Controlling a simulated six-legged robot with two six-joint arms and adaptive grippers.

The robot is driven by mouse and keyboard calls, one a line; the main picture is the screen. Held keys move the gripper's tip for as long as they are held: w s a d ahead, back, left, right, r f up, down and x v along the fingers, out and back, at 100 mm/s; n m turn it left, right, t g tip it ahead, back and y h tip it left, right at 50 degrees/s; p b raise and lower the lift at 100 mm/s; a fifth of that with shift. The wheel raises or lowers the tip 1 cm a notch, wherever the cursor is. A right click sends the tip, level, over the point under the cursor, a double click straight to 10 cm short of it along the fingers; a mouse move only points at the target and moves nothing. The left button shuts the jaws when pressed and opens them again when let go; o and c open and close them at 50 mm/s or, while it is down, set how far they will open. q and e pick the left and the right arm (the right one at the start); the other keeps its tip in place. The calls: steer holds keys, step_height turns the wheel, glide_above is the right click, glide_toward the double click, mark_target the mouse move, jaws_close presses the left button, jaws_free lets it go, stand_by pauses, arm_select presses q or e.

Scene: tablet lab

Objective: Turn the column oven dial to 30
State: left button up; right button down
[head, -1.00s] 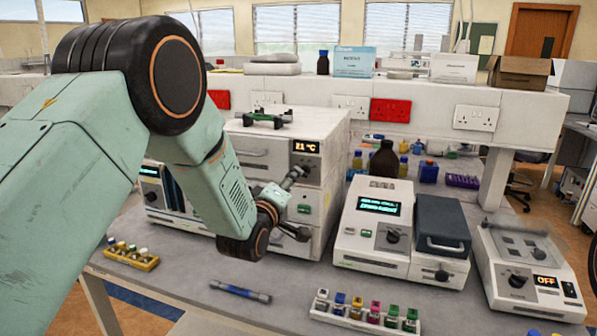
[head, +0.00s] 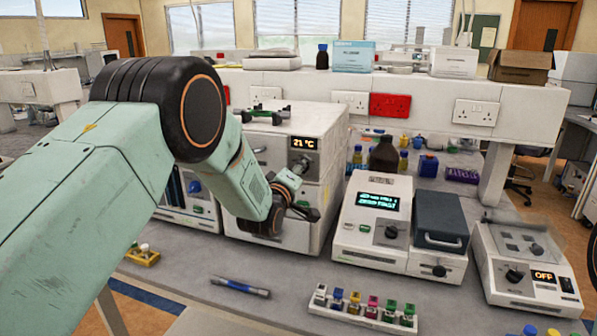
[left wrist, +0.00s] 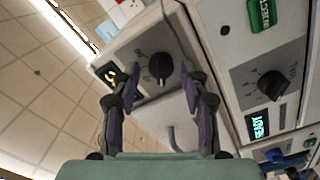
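The column oven (head: 255,157) is the white box at the back, left of centre, with an orange display (head: 303,142) reading 21 °C. In the left wrist view its dark round dial (left wrist: 161,66) shows on a grey panel, with the display (left wrist: 128,72) partly behind a finger. My left gripper (left wrist: 160,85) is open and empty, its two fingers spread on either side of the dial in that view, seemingly short of it. In the head view my left gripper (head: 302,190) is at the oven's front, and its arm hides part of the oven. My right gripper is not in view.
Right of the oven stand a white instrument (head: 372,225) with a green display and dial, and a device (head: 527,270) showing OFF. A vial rack (head: 362,310) and a blue pen (head: 240,287) lie in front. A small green-black item (head: 265,113) rests on the oven.

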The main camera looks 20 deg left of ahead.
arm_select(q)
steer(key=shift+s+a, duration=0.1)
steer(key=shift+a, duration=0.15)
steer(key=c, duration=0.6)
steer(key=shift+d, duration=0.15)
jaws_close()
steer(key=shift+d+r+m+b, duration=0.1)
steer(key=shift+m+b, duration=0.8)
steer(key=shift+m, duration=1.05)
steer(key=shift+d+r+m+b, duration=0.1)
steer(key=shift+m+b, duration=0.75)
steer(key=shift+m, duration=1.1)
